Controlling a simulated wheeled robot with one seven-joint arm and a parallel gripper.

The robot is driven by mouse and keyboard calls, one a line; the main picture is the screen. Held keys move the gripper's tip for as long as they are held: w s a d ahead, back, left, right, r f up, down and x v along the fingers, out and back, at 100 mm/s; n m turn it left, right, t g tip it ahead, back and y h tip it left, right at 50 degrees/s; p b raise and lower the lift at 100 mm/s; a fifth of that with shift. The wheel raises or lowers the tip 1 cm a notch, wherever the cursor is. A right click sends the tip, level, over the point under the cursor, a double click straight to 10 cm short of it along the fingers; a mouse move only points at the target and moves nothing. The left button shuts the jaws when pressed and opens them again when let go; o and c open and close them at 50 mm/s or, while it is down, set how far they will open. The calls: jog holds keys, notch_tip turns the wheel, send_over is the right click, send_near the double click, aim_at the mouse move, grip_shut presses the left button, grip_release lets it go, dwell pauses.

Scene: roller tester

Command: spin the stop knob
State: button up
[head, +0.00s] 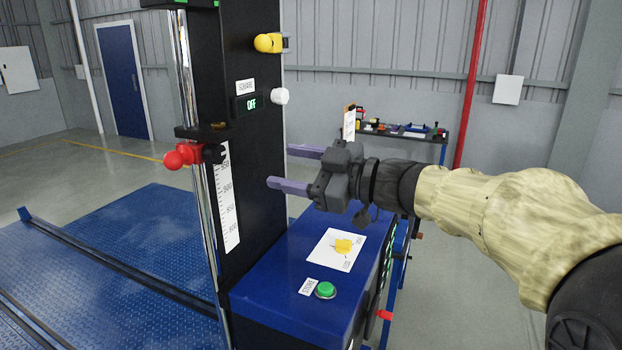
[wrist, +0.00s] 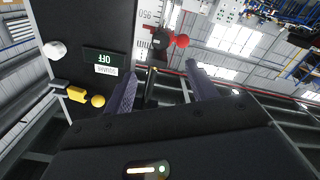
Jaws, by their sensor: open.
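No knob in view has a readable "stop" label. The red knob also shows in the wrist view (wrist: 182,41), beyond my fingertips. A white round knob (head: 280,96) sits beside the OFF display, and a yellow knob (head: 264,43) is higher on the column. My gripper (head: 280,167) is open and empty, with purple fingers pointing left at the black column. It is right of the red knob and clear of it. In the wrist view, both fingers (wrist: 160,70) are spread apart.
A blue cabinet (head: 279,285) below my gripper carries a yellow dial (head: 343,246) on a white plate and a green button (head: 325,290). The black column (head: 250,190) stands left of my fingers. A cluttered workbench (head: 400,132) is behind; open floor lies at right.

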jog(key=v, duration=0.3)
jog(key=w+d+f+m+t+h, duration=0.3)
jog(key=d+f+m+h, duration=0.4)
jog(key=f, duration=0.2)
jog(key=w+d+f+m+t+h, duration=0.35)
jog(key=d+f+m+h, duration=0.3)
jog(key=f, duration=0.25)
jog(key=s+d+f+m+g+h, duration=0.1)
jog(key=s+f+m+g, duration=0.1)
jog(key=s+f+g, duration=0.3)
jog(key=s+d+f+m+g+h, duration=0.2)
jog(key=s+f+g, duration=0.4)
jog(key=s+f, duration=0.8)
jog(key=shift+s+d+f+m, duration=0.2)
jog(key=shift+s+f+m, duration=0.1)
jog(key=shift+s+m, duration=0.3)
